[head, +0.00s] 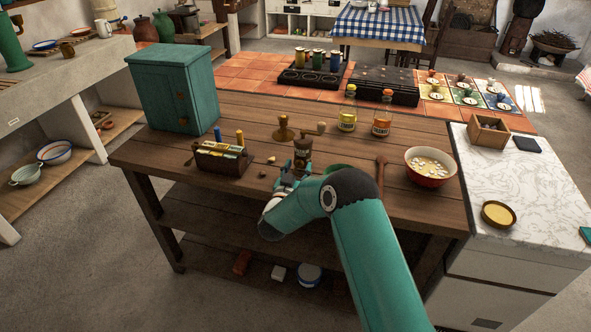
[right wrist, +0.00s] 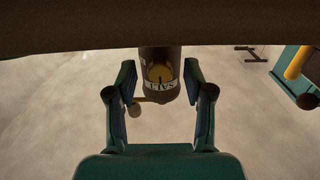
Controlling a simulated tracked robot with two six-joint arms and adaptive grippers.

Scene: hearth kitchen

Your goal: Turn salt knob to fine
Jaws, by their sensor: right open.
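A dark salt mill (head: 302,152) with a crank handle stands upright on the wooden table. My right gripper (head: 291,176) is at the near side of the mill, low over the table. In the right wrist view its open fingers (right wrist: 159,85) stand on either side of the mill with a gap at each side. I cannot make out the grind knob or its setting. My left gripper is not in view.
A small caddy (head: 222,160) with packets and a teal cabinet (head: 172,92) stand to the left. A brass stamp-like piece (head: 283,131) stands just behind the mill. Two jars (head: 382,123), a wooden spoon (head: 380,172) and a red bowl (head: 431,179) are to the right.

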